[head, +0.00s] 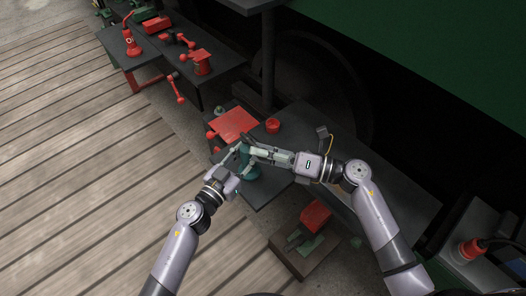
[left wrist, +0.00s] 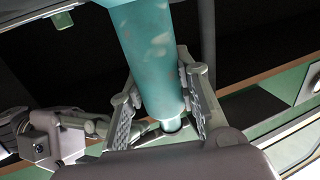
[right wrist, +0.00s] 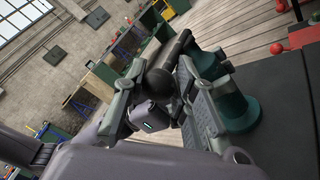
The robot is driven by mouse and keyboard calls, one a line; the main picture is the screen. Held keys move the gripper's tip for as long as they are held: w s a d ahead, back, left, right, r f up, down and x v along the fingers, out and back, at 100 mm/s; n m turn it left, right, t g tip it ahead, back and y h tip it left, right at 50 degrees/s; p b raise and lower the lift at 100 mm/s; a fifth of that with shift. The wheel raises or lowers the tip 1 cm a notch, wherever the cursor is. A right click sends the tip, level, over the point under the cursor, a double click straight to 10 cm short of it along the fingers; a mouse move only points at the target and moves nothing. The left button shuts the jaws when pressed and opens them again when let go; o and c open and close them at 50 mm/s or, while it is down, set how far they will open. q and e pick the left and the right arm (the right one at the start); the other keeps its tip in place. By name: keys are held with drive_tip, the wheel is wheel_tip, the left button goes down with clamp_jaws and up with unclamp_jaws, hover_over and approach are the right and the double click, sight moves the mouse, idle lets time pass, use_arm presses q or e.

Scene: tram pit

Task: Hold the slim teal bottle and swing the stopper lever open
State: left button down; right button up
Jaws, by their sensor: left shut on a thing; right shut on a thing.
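My right gripper (head: 254,153) reaches in from the right at the bottle's top. In the right wrist view its fingers (right wrist: 170,95) are shut on a dark rod with a rounded end, which looks like the stopper lever (right wrist: 160,78). The joint between lever and bottle is hidden.
A dark table (head: 215,62) with red tools stands farther off. A crate (head: 303,262) with a red block is below right. Wooden planks lie left.

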sight(252, 142)
use_arm(q)
drive_tip(key=shift+f, duration=0.1)
use_arm(e)
clamp_jaws()
